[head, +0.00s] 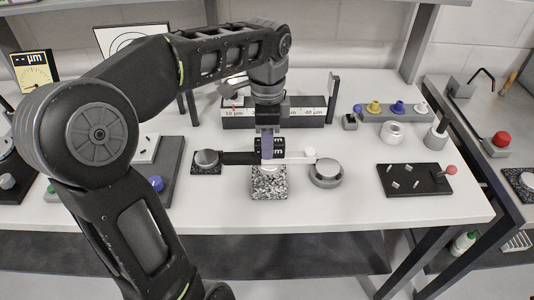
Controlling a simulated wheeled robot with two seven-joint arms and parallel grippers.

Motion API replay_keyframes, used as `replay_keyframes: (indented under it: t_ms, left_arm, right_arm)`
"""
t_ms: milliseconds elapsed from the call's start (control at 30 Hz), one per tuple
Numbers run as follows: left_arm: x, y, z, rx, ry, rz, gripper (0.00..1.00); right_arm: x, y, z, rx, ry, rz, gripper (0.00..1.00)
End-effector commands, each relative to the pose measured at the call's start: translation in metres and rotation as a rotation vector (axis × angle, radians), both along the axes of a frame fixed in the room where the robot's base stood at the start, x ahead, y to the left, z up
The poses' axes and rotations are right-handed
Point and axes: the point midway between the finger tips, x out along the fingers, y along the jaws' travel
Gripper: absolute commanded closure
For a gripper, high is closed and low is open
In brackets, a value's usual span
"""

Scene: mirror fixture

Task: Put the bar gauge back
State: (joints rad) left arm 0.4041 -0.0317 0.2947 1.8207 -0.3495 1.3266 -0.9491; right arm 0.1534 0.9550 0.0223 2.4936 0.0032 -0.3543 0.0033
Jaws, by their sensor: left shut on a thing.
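My left gripper (267,132) comes down over the middle of the bench, its jaws pointing down. A long dark rack (235,112) with white labels reading "50 µm" and "40 µm" stands behind, partly hidden by my wrist. My right gripper is not in view.
A black-and-white bar (238,158) crosses by the speckled block. A round grey metal piece (325,174) is to its right. A black plate (415,180) with small pins and a red-tipped lever lies farther right. Coloured knobs (374,107) stand in a grey holder behind. The front right bench is clear.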

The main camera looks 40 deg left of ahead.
Motion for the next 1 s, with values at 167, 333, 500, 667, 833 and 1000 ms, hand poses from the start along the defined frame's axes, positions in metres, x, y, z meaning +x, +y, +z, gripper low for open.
replay_keyframes:
  t_ms: [167, 333, 500, 667, 833, 1000]
  left_arm:
    - [-0.001, 0.0, -0.016, 0.0, 0.002, 0.001, 1.0]
    - [0.0, 0.0, -0.035, 0.0, 0.0, 0.001, 1.0]
    - [0.0, 0.0, -0.037, 0.001, -0.001, 0.0, 1.0]
    - [0.0, 0.0, -0.038, 0.001, -0.001, 0.0, 1.0]
    - [0.0, 0.0, -0.04, 0.0, 0.0, 0.0, 0.66]
    - [0.0, 0.0, -0.04, 0.0, 0.0, 0.0, 0.52]
  right_arm:
    - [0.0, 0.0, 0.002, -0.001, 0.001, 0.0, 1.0]
    - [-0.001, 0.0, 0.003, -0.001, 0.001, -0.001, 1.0]
    - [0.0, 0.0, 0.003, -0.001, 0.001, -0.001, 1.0]
    - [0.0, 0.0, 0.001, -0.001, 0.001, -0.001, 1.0]
    - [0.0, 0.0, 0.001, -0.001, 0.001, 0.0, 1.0]
    - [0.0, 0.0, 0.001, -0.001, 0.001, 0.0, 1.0]
